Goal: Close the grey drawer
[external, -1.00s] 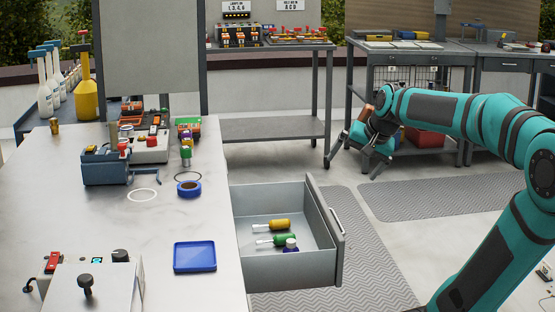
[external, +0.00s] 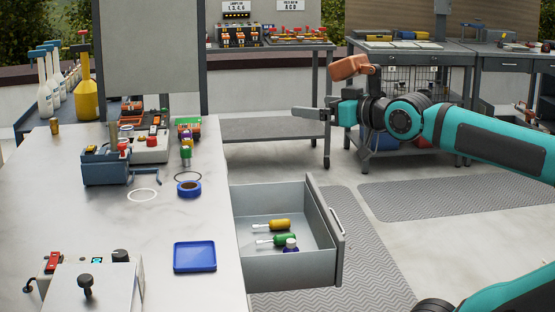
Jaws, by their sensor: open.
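The grey drawer (external: 276,272) is pulled far out from the right side of the white-topped bench (external: 120,215). Its front panel (external: 322,225) carries a bar handle (external: 338,222) on the outer face.
A blue tray (external: 195,257), blue tape roll (external: 189,188) and blue vise (external: 106,166) stand on the bench. A shelved table (external: 270,129) and another workbench (external: 405,50) stand behind. Floor with grey mats (external: 445,196) is clear right of the drawer.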

